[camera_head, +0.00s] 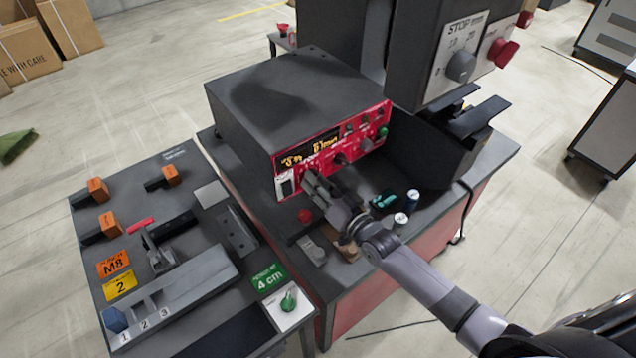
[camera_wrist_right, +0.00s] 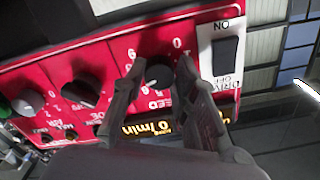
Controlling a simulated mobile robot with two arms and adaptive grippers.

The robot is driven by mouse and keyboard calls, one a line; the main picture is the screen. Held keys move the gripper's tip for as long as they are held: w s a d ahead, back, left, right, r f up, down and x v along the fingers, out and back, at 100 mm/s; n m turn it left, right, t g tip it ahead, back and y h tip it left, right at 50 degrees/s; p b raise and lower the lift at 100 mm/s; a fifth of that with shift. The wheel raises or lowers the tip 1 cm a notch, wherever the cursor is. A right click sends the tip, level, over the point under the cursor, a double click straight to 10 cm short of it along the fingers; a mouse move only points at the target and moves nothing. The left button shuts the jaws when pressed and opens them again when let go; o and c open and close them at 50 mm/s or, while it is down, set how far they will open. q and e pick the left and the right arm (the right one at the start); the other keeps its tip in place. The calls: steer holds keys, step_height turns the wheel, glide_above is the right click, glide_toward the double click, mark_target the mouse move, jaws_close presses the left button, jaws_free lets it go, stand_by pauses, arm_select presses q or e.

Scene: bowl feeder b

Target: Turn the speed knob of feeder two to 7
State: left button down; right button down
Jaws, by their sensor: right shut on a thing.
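The red control panel (camera_head: 350,152) is on the front of a dark grey box (camera_head: 300,92) and has several knobs and a lit orange display (camera_head: 311,150). My right gripper (camera_head: 309,177) is at the panel's lower left. In the right wrist view, which shows the panel upside down, its fingers (camera_wrist_right: 159,72) are closed on either side of a dark round knob (camera_wrist_right: 157,76). Lettering ending in "EED" is beside this knob, with scale digits around it. The pointer's exact setting is unclear, and the head view hides the knob behind the fingers. My left gripper is not in view.
A grey control box (camera_head: 450,60) with a red button stands at the right. Small cylinders (camera_head: 401,218) lie near my right wrist. A side table (camera_head: 190,205) holds orange-tagged parts.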

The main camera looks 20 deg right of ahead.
steer(key=shift+f+m, duration=0.1)
steer(key=shift+m, duration=0.2)
steer(key=c, duration=1.3)
jaws_free()
steer(key=v, duration=1.2)
